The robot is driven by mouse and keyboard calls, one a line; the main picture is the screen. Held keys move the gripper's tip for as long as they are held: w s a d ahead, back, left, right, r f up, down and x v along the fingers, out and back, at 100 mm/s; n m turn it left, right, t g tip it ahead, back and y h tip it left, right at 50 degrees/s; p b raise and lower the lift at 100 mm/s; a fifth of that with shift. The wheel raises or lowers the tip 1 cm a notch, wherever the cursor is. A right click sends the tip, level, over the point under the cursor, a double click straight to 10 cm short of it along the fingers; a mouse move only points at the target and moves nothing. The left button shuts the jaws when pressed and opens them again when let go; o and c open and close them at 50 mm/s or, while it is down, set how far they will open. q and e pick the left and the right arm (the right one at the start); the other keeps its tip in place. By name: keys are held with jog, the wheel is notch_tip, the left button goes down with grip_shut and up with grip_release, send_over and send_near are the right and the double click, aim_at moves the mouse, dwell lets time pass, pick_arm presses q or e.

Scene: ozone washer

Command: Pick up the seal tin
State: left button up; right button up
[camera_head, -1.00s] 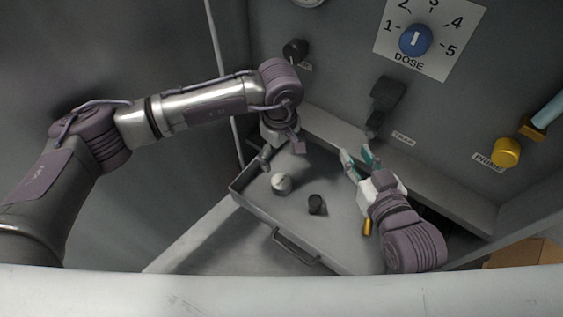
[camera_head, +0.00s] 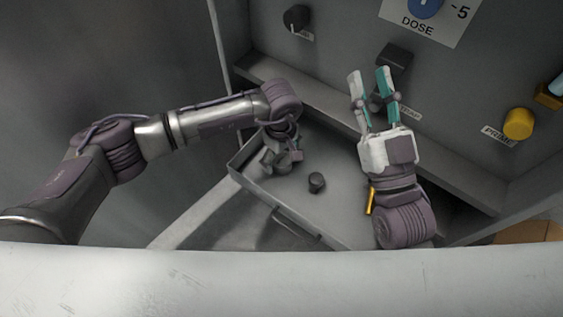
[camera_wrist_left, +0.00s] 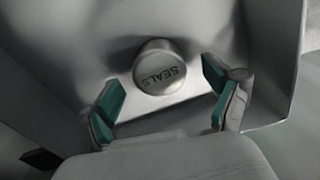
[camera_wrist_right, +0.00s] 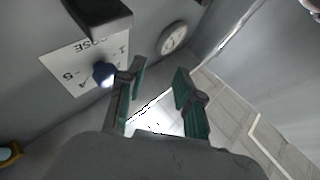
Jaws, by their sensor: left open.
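The seal tin (camera_wrist_left: 160,66) is a round grey tin with "SEALS" on its lid. In the left wrist view it stands in the tray, between and a little beyond the open fingers of my left gripper (camera_wrist_left: 159,88). Neither finger visibly touches it. In the head view my left gripper (camera_head: 277,162) is low over the tray's left part and largely hides the tin. My right gripper (camera_head: 369,82) is open and empty, raised in front of the panel, and its spread fingers show in the right wrist view (camera_wrist_right: 158,82).
The grey tray (camera_head: 262,194) has raised walls and a front handle (camera_head: 296,222). A brass-coloured piece (camera_head: 372,201) is beside my right wrist. The panel carries a dark knob (camera_head: 296,18) and a yellow knob (camera_head: 518,123).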

pick_arm(q)
jog(key=shift+f, duration=0.95)
pick_arm(e)
jog(key=shift+s+r+t, duration=0.35)
jog(key=shift+r+t, duration=0.1)
jog(key=shift+r, duration=0.1)
jog(key=shift+s+r+t, duration=0.35)
jog(key=shift+r+t, duration=0.1)
jog(key=shift+r, duration=0.1)
pick_arm(q)
jog(key=shift+c, duration=0.2)
jog(key=c, duration=1.2)
jog(key=shift+r, duration=0.2)
pick_arm(e)
jog(key=shift+w+f, duration=0.1)
